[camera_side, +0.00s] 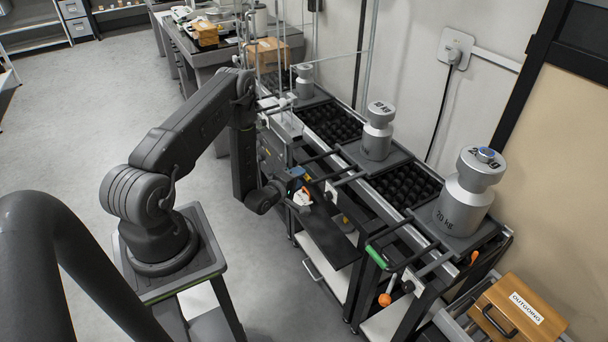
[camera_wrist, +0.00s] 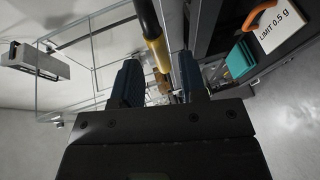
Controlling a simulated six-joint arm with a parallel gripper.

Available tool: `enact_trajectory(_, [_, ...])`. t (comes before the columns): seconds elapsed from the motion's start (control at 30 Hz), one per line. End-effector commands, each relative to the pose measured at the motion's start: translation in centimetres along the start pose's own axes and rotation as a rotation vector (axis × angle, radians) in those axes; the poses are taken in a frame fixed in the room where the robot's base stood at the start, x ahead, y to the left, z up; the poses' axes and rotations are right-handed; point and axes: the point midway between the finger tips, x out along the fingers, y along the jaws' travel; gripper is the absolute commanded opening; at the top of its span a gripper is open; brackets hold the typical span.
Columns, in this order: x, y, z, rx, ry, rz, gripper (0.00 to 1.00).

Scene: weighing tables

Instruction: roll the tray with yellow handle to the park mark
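In the wrist view, a yellow handle section (camera_wrist: 157,50) on a black bar lies between and just beyond the fingertips of my gripper (camera_wrist: 158,68). The blue fingers are apart, with gaps visible beside the bar. In the side view, my gripper (camera_side: 290,196) is low at the front of the weighing line, beside the middle tray. A 10 kg weight (camera_side: 377,134) stands upright on that tray (camera_side: 352,150); my arm hides the tray's near handle there. I cannot make out the park mark.
A 20 kg weight (camera_side: 468,195) stands on the front tray, which has a green handle (camera_side: 376,257). A smaller weight (camera_side: 304,82) stands farther back. Black roller beds (camera_side: 405,186) separate the trays. A LIMIT sign (camera_wrist: 282,28) and teal part (camera_wrist: 240,60) are close to my gripper's right.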

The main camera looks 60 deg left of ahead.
Motion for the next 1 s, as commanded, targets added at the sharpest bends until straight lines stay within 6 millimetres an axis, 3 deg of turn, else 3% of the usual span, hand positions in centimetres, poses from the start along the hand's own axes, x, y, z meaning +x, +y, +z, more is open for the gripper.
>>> enact_trajectory(0.23, [3.0, 0.0, 0.1, 0.000, -0.001, 0.000, 0.39])
enact_trajectory(0.6, [3.6, 0.0, 0.0, 0.000, 0.000, -0.002, 0.39])
enact_trajectory(1.0, [3.6, 0.0, 0.0, 0.000, -0.001, -0.001, 0.01])
